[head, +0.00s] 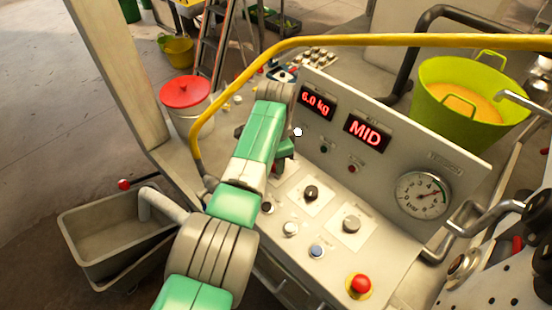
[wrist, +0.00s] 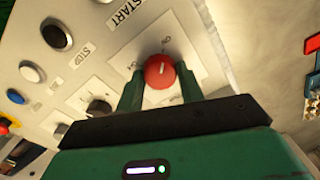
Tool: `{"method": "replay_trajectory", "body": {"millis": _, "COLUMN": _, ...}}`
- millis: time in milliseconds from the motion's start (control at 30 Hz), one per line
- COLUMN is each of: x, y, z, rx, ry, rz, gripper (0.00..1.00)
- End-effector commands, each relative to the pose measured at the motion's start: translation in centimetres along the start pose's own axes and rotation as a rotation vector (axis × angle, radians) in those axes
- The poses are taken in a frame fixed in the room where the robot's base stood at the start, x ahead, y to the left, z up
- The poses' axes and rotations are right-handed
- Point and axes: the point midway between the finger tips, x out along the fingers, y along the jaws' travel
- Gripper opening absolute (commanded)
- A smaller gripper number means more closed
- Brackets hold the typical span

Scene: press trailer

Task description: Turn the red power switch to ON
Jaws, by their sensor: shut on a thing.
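The red power switch (wrist: 159,69) is a round red knob with a pale pointer line, on a light plate in the wrist view. My gripper (wrist: 160,82) has one green finger on each side of the knob and is shut on it. The pointer line stands nearly upright in that view. In the head view my gripper (head: 284,153) is down at the left end of the control panel (head: 335,225), and my arm mostly hides the switch.
The panel carries a black knob (head: 311,192), a grey knob (head: 351,224), a blue button (head: 317,251) and a red emergency button (head: 360,284). Displays reading "6.0 kg" (head: 317,103) and "MID" (head: 366,132) stand behind.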

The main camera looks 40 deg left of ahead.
Motion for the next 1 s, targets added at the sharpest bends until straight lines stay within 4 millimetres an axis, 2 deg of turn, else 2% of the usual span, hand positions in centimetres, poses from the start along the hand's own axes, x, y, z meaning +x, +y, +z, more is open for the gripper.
{"method": "replay_trajectory", "body": {"millis": 400, "x": -0.1, "y": 0.0, "z": 0.0, "rx": 0.007, "ry": 0.001, "rz": -0.001, "gripper": 0.15}}
{"method": "replay_trajectory", "body": {"millis": 433, "x": -0.1, "y": 0.0, "z": 0.0, "rx": 0.007, "ry": 0.001, "rz": -0.001, "gripper": 0.39}}
{"method": "replay_trajectory", "body": {"millis": 533, "x": -0.1, "y": 0.0, "z": 0.0, "rx": 0.007, "ry": 0.001, "rz": -0.001, "gripper": 0.59}}
{"method": "replay_trajectory", "body": {"millis": 833, "x": -0.4, "y": 0.0, "z": 0.0, "rx": 0.006, "ry": 0.001, "rz": -0.001, "gripper": 0.59}}
{"method": "replay_trajectory", "body": {"millis": 1000, "x": -3.5, "y": -0.1, "z": -0.1, "rx": 0.007, "ry": 0.002, "rz": -0.004, "gripper": 0.59}}
